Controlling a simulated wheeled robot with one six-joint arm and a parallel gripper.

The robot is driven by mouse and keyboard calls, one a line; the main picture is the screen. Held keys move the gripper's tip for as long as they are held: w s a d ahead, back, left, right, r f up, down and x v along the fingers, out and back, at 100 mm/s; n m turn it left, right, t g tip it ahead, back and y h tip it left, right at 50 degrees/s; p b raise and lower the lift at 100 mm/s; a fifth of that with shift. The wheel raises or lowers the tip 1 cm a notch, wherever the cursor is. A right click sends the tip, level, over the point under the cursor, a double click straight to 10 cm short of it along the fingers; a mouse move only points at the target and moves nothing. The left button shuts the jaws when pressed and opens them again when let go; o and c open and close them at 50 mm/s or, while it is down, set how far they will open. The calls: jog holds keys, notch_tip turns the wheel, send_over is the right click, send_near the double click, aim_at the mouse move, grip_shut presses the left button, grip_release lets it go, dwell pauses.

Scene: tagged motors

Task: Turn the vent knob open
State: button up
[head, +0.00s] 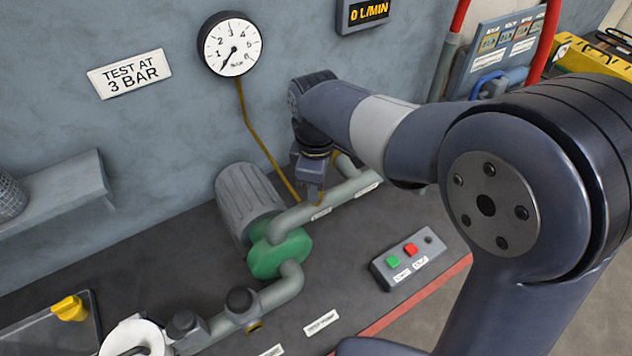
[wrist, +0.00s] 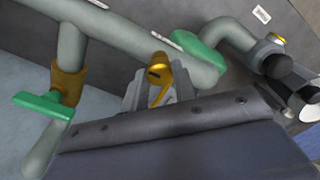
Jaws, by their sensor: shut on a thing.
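The vent knob (wrist: 160,66) is a small brass piece with a dark mark, beside the grey pipe in the wrist view. My gripper (wrist: 158,92) is shut on it, with the brass end showing between the fingers. In the head view my gripper (head: 313,188) points down at the pipe (head: 345,193) behind the green pump (head: 280,252), and its fingers mostly hide the knob. How far the knob is turned cannot be told.
A green-handled brass valve (wrist: 66,85) sits on a branch pipe. A button box (head: 408,262) stands at the front right. A dial gauge (head: 232,46) hangs on the wall, and a display (head: 362,13) reads 0 L/MIN. The wall is close behind my gripper.

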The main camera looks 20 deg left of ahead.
jog(key=o, duration=1)
notch_tip(320, 180, up, 11)
jog(key=shift+b, duration=0.45)
jog(key=shift+f, duration=0.15)
notch_tip(320, 180, down, 11)
jog(key=shift+r+p, duration=0.1)
jog(key=shift+p, duration=0.35)
jog(key=shift+m, duration=0.3)
